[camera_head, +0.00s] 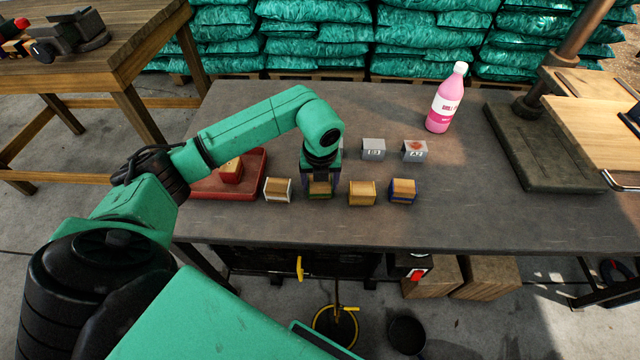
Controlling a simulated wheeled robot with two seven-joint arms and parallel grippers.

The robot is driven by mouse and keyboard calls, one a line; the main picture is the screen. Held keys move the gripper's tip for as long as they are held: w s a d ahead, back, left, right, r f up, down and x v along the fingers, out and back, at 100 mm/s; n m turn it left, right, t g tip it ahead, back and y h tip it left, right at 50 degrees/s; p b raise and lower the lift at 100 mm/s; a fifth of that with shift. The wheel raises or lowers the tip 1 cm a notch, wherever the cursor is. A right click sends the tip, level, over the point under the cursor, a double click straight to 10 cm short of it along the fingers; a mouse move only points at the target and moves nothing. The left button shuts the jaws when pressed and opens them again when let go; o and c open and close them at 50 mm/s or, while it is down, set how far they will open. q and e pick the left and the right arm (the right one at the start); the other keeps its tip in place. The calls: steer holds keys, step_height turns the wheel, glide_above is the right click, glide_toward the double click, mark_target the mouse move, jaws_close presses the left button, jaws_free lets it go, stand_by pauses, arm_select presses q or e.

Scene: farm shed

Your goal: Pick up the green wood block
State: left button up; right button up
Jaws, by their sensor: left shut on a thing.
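The green wood block (320,189) stands in the front row on the grey table (450,215), between a white-edged block on its left and a plain wood block on its right. My left gripper (320,180) points down over it and is shut on it, with the fingers at its sides. The block's upper part is partly hidden by the gripper. I cannot tell whether it touches the table. My right gripper is not in view.
Near it stand a white-edged block (278,189), a plain block (362,193), a blue block (402,191) and grey blocks (373,149). A red tray (206,188) holds a red block (231,171). A pink bottle (445,99) stands at the back.

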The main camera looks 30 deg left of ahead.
arm_select(q)
step_height(320, 180, up, 20)
steer(key=p, duration=0.1)
